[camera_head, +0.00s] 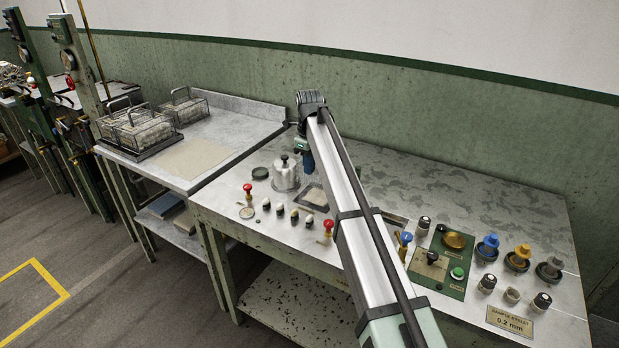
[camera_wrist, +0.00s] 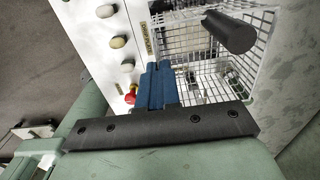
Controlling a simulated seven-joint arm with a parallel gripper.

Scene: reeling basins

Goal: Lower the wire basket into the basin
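My gripper (camera_head: 308,160) hangs over the back left part of the workbench in the head view. Its blue fingers (camera_wrist: 160,85) show in the wrist view pressed side by side, with nothing visible between them. A wire basket (camera_wrist: 215,42) lies beyond the fingers, to their right in the wrist view. A thick black bar (camera_wrist: 230,32) crosses in front of its mesh, apart from the fingers. In the head view a dark-rimmed opening (camera_head: 317,205) shows left of my arm, which hides most of that area. I cannot tell whether the mesh sits inside a basin.
More wire baskets (camera_head: 140,132) with pale contents stand on the left table. A metal pot (camera_head: 286,172), red knobs (camera_head: 247,189) and several small knobs line the bench left of my arm. A green control panel (camera_head: 440,262) and coloured knobs stand at right. The bench's back right is clear.

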